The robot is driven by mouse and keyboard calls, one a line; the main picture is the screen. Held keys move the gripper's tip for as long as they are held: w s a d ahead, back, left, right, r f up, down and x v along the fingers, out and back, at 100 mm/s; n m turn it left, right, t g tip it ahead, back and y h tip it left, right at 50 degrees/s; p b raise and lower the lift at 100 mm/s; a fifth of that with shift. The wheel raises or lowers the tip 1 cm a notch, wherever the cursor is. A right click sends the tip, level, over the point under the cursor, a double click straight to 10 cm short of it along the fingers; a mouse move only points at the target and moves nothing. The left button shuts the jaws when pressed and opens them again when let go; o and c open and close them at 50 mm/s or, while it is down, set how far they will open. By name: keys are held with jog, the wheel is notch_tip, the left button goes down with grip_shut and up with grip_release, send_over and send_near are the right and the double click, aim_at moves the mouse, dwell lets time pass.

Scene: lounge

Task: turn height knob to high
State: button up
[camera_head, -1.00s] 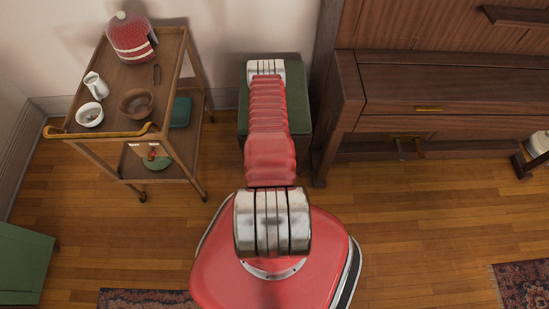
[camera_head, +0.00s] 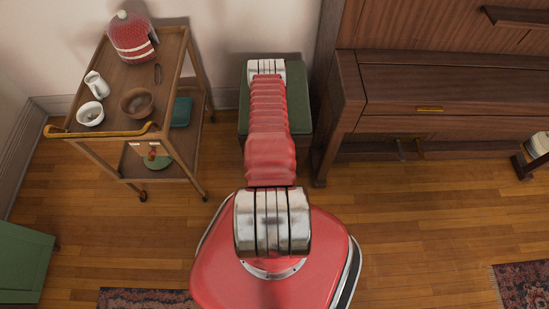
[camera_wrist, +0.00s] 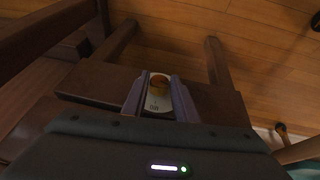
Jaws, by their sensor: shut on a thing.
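In the wrist view, a small round brass-orange knob (camera_wrist: 159,83) stands on a pale plate (camera_wrist: 158,104) with dark lettering that I cannot read. The plate is on a dark wooden board (camera_wrist: 98,86). My gripper (camera_wrist: 157,80) has one finger on each side of the knob and is shut on it. Which way the knob points is too small to tell. In the head view, my red arm reaches forward over a green box-like seat and hides the gripper and the knob.
In the head view, a wooden trolley (camera_head: 112,147) with bowls, a jug and a red patterned jar stands to the left. A dark piano (camera_head: 440,85) stands to the right, close to the green seat (camera_head: 301,132).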

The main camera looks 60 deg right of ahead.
jog(key=shift+s+d+t, duration=0.3)
jog(key=shift+t, duration=0.1)
dwell(0.8)
jog(key=shift+m+t, duration=0.3)
jog(key=shift+s+d+f+m+t+y, duration=0.1)
jog(key=shift+s+d+m+t+y, duration=0.15)
jog(key=shift+t+y, duration=0.5)
jog(key=shift+s+d+m+t+y, duration=0.1)
jog(key=shift+s+m+t+y, duration=0.2)
jog(key=shift+t, duration=0.75)
jog(key=shift+s+d+f+m+t+y, duration=0.1)
jog(key=shift+f+m+t+y, duration=0.2)
jog(key=shift+t, duration=0.65)
jog(key=shift+s+a+m+t+y, duration=0.1)
jog(key=shift+t+y, duration=0.3)
jog(key=shift+t, duration=0.5)
jog(key=shift+s+d+f+m+t+y, duration=0.15)
jog(key=shift+t+y, duration=0.2)
jog(key=shift+t, duration=0.6)
jog(key=o, duration=0.7)
jog(key=shift+w, duration=0.1)
jog(key=o, duration=0.4)
jog(key=shift+w, duration=0.1)
jog(key=shift+c, duration=0.2)
jog(key=shift+a+r, duration=0.1)
jog(key=shift+a, duration=0.1)
